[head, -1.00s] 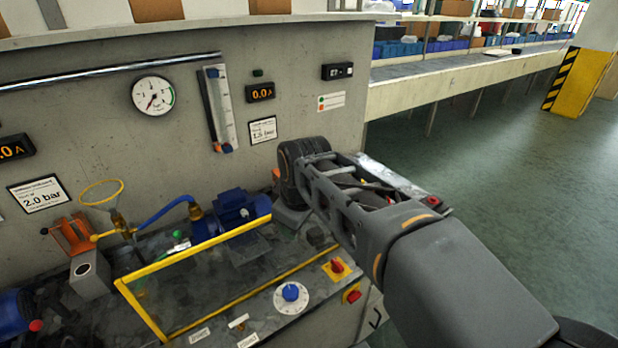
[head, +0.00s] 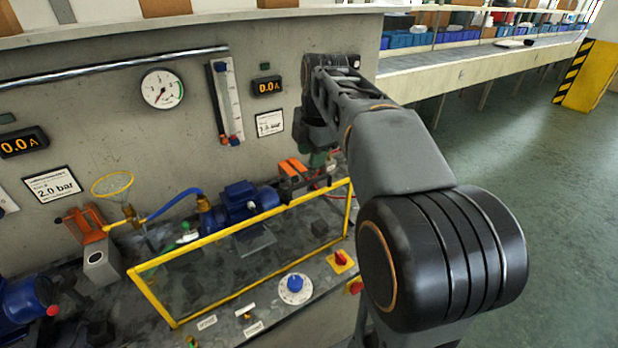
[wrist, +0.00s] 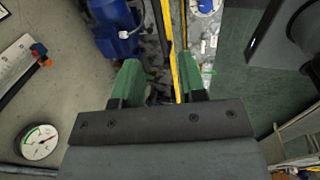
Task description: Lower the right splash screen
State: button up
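The right splash screen (head: 240,231) is a clear panel in a yellow frame. It stands raised along the front of the bench, before the blue pump (head: 245,203). In the wrist view its yellow bar (wrist: 169,40) runs between the green fingers, closer to the right one. My gripper (wrist: 160,78) is open, its fingers apart on either side of the bar. I cannot tell whether either finger touches it. In the head view the gripper (head: 319,158) is partly hidden by my arm, above the screen's right end.
A white-and-blue dial (head: 294,287) and red switches (head: 341,259) sit on the bench front. A gauge (head: 162,89) and flow tube (head: 226,102) are on the back wall. An orange-handled part (head: 292,168) lies near the gripper. Open floor (head: 510,170) lies to the right.

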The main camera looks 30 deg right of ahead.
aim_at(308, 182)
jog(key=f, duration=0.2)
jog(key=w+f, duration=0.1)
jog(key=f, duration=0.5)
jog(key=shift+w+a+f, duration=0.1)
jog(key=shift+w, duration=0.25)
jog(key=shift+c, duration=0.4)
grip_shut()
